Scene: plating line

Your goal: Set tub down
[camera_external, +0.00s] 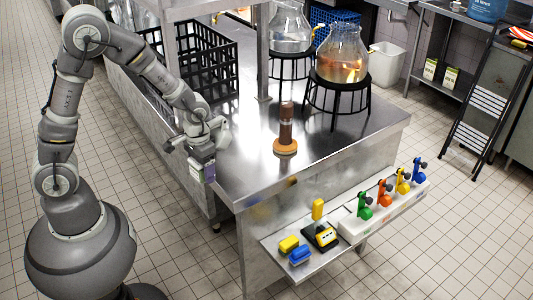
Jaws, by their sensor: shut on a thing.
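My gripper (203,166) is at the left edge of the steel table (245,172), pointing down. It is shut on a small pale thing with a purplish side (209,174), mostly hidden by the gripper. I cannot tell from this view whether this is the tub. It appears beside the table edge, apart from the things on the tabletop.
Black crates (222,72) stand at the table's back left. A brown cylinder on an orange round base (285,147) stands right of my gripper. Glass vessels (342,58) sit on black stands. A front shelf (283,270) holds coloured items. Tabletop between gripper and cylinder is clear.

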